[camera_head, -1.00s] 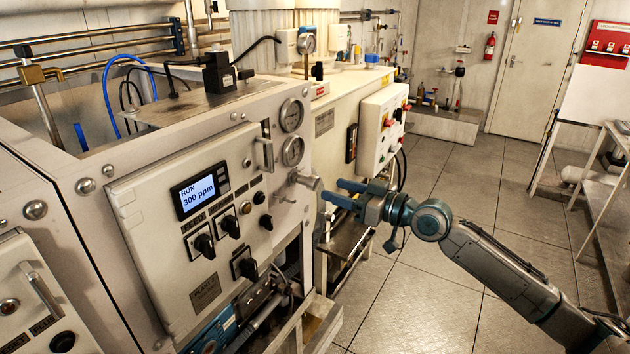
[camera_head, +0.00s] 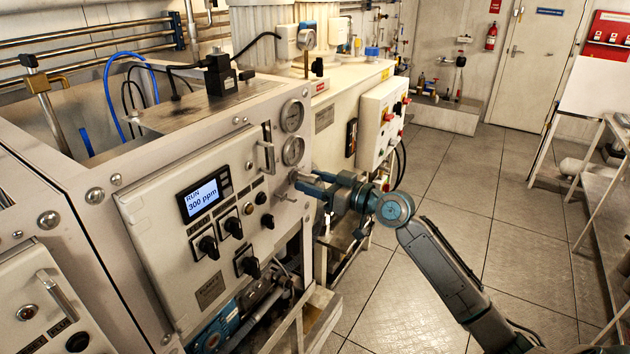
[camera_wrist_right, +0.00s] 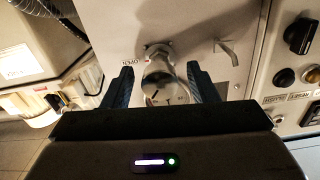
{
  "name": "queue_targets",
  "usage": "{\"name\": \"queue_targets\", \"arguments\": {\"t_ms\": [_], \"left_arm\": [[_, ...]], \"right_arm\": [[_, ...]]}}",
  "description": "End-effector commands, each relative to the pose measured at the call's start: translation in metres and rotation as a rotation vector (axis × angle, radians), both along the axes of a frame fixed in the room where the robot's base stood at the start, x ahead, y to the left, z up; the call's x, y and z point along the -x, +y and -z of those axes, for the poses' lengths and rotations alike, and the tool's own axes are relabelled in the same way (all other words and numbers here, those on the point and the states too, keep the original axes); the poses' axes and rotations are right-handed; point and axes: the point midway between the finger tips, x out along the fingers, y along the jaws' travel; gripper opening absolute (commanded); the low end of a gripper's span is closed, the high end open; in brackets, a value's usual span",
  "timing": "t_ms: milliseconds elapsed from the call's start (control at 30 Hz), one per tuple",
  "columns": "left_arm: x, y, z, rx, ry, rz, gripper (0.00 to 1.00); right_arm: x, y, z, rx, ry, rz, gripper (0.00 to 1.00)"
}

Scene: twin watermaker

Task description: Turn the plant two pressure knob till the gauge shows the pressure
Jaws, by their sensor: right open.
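The plant panel (camera_head: 150,215) stands at the left, with a screen (camera_head: 202,196) reading RUN and 300 ppm. Two round gauges, an upper one (camera_head: 292,115) and a lower one (camera_head: 293,151), sit on its right edge; their needles are too small to read. Below them is the metal pressure knob (camera_head: 294,177), partly hidden by my right gripper (camera_head: 308,184). In the right wrist view the knob (camera_wrist_right: 157,76) stands between the open fingers of my right gripper (camera_wrist_right: 161,78), with a gap visible on both sides. My left gripper is not in view.
A white control box (camera_head: 378,125) stands behind my right gripper. The floor (camera_head: 440,240) to the right is clear, with a bench (camera_head: 612,190) at the far right.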

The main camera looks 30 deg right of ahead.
Motion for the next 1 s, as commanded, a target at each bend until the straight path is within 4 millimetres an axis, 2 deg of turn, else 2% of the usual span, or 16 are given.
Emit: {"name": "queue_targets", "arguments": {"t_ms": [133, 300, 367, 933, 967, 1000], "left_arm": [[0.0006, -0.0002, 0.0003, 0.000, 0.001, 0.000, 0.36], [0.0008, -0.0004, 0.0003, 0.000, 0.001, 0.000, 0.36], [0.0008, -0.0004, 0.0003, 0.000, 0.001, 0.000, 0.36], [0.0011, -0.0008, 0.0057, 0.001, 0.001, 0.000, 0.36], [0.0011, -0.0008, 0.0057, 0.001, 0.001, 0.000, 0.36], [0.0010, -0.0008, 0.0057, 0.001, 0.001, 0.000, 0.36]], "right_arm": [[0.0001, -0.0002, 0.0002, 0.000, 0.000, 0.000, 0.51], [0.0002, -0.0002, 0.0001, 0.000, 0.000, 0.000, 0.18], [0.0002, -0.0002, 0.0001, 0.000, 0.000, 0.000, 0.08], [0.0002, -0.0005, 0.0002, -0.077, 0.045, 0.001, 0.08], [0.0002, -0.0004, 0.0002, -0.077, 0.045, 0.001, 0.35], [0.0002, -0.0004, 0.0002, -0.077, 0.045, 0.001, 0.43]]}}
